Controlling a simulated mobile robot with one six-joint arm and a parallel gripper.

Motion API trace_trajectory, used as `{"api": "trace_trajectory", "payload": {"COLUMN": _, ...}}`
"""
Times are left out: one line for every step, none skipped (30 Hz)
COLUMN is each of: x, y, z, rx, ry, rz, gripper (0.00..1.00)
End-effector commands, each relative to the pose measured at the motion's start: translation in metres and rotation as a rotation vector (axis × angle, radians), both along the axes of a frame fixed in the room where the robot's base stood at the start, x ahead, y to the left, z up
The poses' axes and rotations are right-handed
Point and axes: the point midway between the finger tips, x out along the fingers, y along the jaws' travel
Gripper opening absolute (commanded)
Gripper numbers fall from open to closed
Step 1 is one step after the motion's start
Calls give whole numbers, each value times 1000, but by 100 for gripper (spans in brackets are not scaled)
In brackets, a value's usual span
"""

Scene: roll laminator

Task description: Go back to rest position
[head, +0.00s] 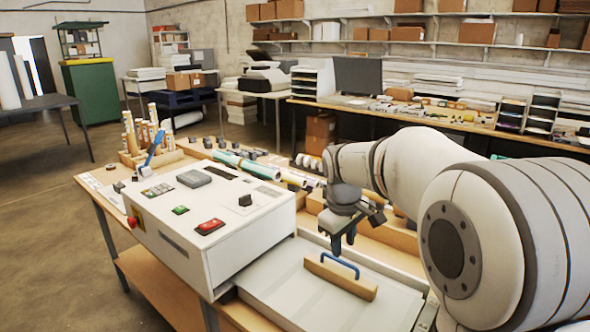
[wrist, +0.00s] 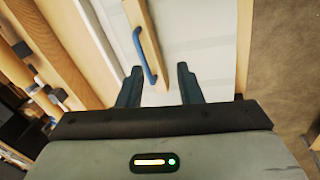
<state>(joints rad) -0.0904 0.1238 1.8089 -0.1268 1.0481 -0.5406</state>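My gripper (head: 343,238) hangs above the laminator's flat feed bed, near a wooden bar (head: 340,277) with a blue handle (head: 340,263). In the wrist view, my gripper (wrist: 160,78) has its two dark fingers spread apart. The blue handle (wrist: 145,55) on the wooden bar (wrist: 150,28) shows between and beyond the fingertips. Nothing is held.
The grey feed bed (head: 300,300) lies in front of the laminator on a wooden bench (head: 165,290). Rolls (head: 250,166) and small dark parts lie behind the machine. A long table (head: 450,122) with a monitor (head: 357,77) stands at the back. Floor at left is clear.

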Motion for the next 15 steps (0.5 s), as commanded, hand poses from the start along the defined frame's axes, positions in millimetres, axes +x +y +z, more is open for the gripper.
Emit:
{"api": "trace_trajectory", "payload": {"x": -20, "y": -4, "z": 5, "rx": 15, "ry": -14, "rz": -44, "gripper": 33}}
{"api": "trace_trajectory", "payload": {"x": -30, "y": -5, "z": 6, "rx": 26, "ry": -21, "rz": -72, "gripper": 33}}
{"api": "trace_trajectory", "payload": {"x": -43, "y": -7, "z": 7, "rx": 40, "ry": -29, "rz": -109, "gripper": 33}}
{"api": "trace_trajectory", "payload": {"x": -54, "y": -9, "z": 8, "rx": 48, "ry": -35, "rz": -135, "gripper": 33}}
{"api": "trace_trajectory", "payload": {"x": -64, "y": -10, "z": 9, "rx": 58, "ry": -42, "rz": -161, "gripper": 33}}
{"api": "trace_trajectory", "payload": {"x": -78, "y": -12, "z": 9, "rx": 70, "ry": -49, "rz": -198, "gripper": 33}}
{"api": "trace_trajectory", "payload": {"x": -88, "y": -13, "z": 8, "rx": 81, "ry": -56, "rz": -226, "gripper": 33}}
{"api": "trace_trajectory", "payload": {"x": -98, "y": -14, "z": 8, "rx": 91, "ry": -62, "rz": -253, "gripper": 33}}
{"api": "trace_trajectory", "payload": {"x": -112, "y": -16, "z": 6, "rx": 104, "ry": -69, "rz": -290, "gripper": 33}}
{"api": "trace_trajectory", "payload": {"x": -122, "y": -17, "z": 5, "rx": 114, "ry": -75, "rz": -317, "gripper": 33}}
{"api": "trace_trajectory", "payload": {"x": -132, "y": -18, "z": 4, "rx": 123, "ry": -81, "rz": -344, "gripper": 33}}
{"api": "trace_trajectory", "payload": {"x": -146, "y": -19, "z": 1, "rx": 137, "ry": -89, "rz": -380, "gripper": 33}}
{"api": "trace_trajectory", "payload": {"x": -156, "y": -19, "z": -1, "rx": 148, "ry": -94, "rz": -409, "gripper": 33}}
{"api": "trace_trajectory", "payload": {"x": -166, "y": -20, "z": -4, "rx": 159, "ry": -99, "rz": -435, "gripper": 33}}
{"api": "trace_trajectory", "payload": {"x": -178, "y": -21, "z": -8, "rx": 171, "ry": -107, "rz": -469, "gripper": 33}}
